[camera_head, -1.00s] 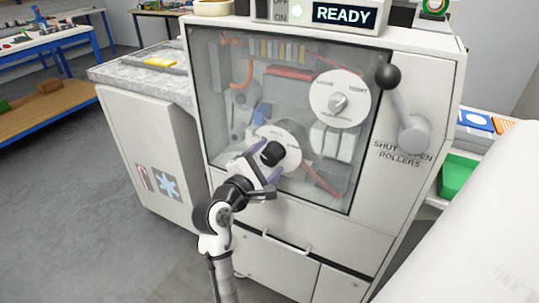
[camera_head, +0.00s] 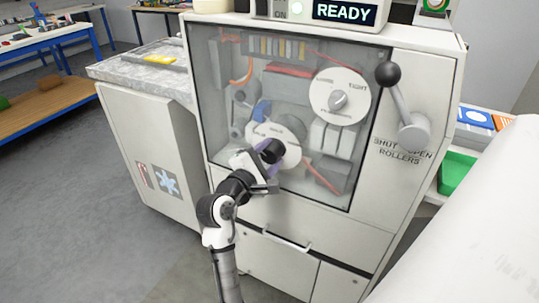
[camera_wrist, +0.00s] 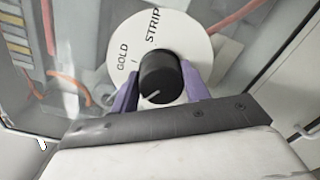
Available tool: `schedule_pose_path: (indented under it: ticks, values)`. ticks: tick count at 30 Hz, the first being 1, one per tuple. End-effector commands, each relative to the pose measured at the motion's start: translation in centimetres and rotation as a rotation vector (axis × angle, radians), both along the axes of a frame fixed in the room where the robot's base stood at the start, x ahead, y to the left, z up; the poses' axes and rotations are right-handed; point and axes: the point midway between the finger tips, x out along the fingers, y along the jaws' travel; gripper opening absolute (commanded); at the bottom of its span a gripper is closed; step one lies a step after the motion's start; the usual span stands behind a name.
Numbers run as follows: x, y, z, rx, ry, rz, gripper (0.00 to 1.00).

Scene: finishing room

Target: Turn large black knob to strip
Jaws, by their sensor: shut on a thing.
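The large black knob (camera_head: 271,150) sits on a round white dial plate (camera_head: 288,156) low on the machine's front panel. In the wrist view the knob (camera_wrist: 160,76) has a short white line on its face, toward the lower left. The dial plate (camera_wrist: 190,35) reads GOLD at the left and STRIP at the top. My gripper (camera_wrist: 162,88) has purple fingers on both sides of the knob and is shut on it. In the head view my gripper (camera_head: 266,160) partly hides the knob and the dial plate.
A second white dial (camera_head: 340,97) with a grey knob is above right. A lever with a black ball (camera_head: 387,74) is at the panel's right, by the words SHUT, OPEN and ROLLERS. A display (camera_head: 344,11) reads READY. A drawer handle (camera_head: 286,241) is below.

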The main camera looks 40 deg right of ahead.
Motion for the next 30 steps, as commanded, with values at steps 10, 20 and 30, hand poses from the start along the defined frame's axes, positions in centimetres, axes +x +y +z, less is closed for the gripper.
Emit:
schedule_pose_path:
  ticks: [10, 20, 30]
  values:
    - [-0.03, 0.03, -0.05, 0.069, -0.163, 0.0, 0.23]
    - [-0.06, 0.01, -0.18, 0.186, -0.447, 0.0, 0.23]
    - [-0.11, 0.01, -0.35, 0.311, -0.745, -0.001, 0.23]
